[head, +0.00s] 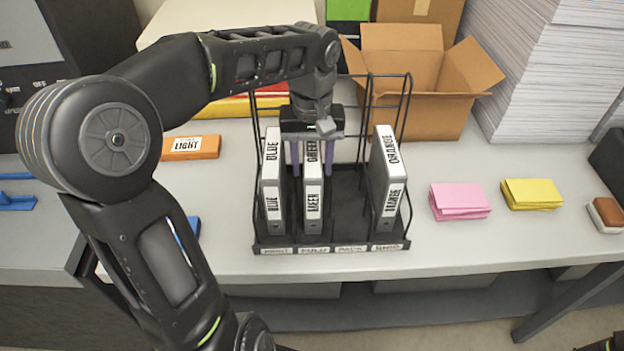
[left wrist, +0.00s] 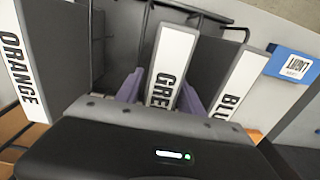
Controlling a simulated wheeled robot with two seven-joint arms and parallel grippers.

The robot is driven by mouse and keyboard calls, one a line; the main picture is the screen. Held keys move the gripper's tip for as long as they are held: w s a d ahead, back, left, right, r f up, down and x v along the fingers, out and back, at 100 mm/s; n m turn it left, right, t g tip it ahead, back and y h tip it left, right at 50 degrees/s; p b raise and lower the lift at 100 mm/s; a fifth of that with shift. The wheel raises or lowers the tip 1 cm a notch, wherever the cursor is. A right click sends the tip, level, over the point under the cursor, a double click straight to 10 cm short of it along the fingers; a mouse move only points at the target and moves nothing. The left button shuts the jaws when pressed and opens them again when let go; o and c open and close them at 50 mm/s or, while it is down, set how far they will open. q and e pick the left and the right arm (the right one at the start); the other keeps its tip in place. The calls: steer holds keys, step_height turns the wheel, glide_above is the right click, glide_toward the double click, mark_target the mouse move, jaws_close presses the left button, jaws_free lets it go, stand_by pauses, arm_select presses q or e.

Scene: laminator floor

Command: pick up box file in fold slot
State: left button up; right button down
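A black wire rack (head: 348,205) stands on the table with labelled slots along its front. The green box file (head: 313,195), with a white spine, stands upright in the fold slot; it also shows in the left wrist view (left wrist: 170,70). My left gripper (head: 312,165) points down over it, one purple finger on each side. A narrow gap seems to show at the left finger, so it looks open around the file. The blue box file (head: 271,195) stands in the slot to the left. The orange box file (head: 388,185) stands in the rightmost slot.
The pack slot between green and orange is empty. An open cardboard box (head: 420,85) stands behind the rack. Pink (head: 459,201) and yellow (head: 531,194) paper stacks lie to the right. An orange LIGHT-labelled block (head: 191,147) lies to the left. A tall paper stack (head: 545,75) stands back right.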

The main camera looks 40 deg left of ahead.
arm_select(q)
jaws_close()
stand_by(1.1)
